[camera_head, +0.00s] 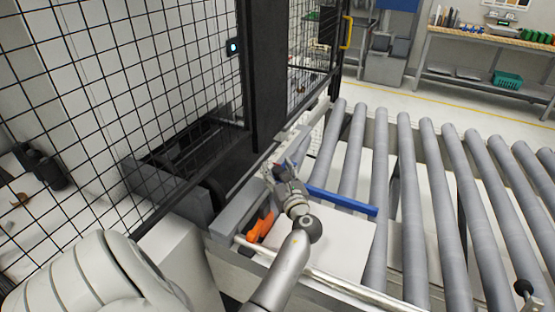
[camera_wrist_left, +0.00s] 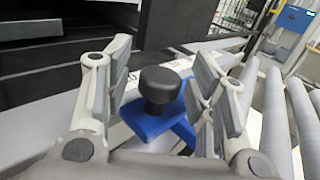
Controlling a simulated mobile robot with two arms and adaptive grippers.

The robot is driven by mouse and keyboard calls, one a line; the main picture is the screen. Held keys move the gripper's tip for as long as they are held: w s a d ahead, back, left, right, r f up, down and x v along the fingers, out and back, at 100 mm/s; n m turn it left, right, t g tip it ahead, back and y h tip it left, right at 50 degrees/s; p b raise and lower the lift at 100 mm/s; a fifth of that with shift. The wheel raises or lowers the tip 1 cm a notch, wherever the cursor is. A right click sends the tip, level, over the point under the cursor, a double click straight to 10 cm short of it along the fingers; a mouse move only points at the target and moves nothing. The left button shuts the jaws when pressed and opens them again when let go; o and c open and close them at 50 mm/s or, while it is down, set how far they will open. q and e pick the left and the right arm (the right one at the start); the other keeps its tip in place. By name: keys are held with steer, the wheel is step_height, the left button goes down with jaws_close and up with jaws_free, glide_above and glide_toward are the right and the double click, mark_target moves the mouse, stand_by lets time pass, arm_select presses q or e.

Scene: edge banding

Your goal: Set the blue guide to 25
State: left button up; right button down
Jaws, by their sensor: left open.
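The blue guide (camera_head: 342,200) is a long bar lying across the near end of the rollers, at the edge of a white panel. In the left wrist view its blue base (camera_wrist_left: 150,122) carries a black knob (camera_wrist_left: 160,86). My left gripper (camera_head: 277,169) is above the guide's left end. In the left wrist view my left gripper (camera_wrist_left: 158,88) is open, with the black knob between its two fingers and no clear contact. The scale marks for the setting are too small to read. My right gripper is not in view.
A roller conveyor (camera_head: 430,190) fills the right side. A black mesh fence with a dark post (camera_head: 262,75) stands close to the left of my gripper. An orange part (camera_head: 260,226) sits just left of the white panel (camera_head: 335,245). A workbench (camera_head: 490,42) stands far back.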

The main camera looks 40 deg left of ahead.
arm_select(q)
steer(key=v, duration=0.7)
steer(key=shift+d, duration=0.1)
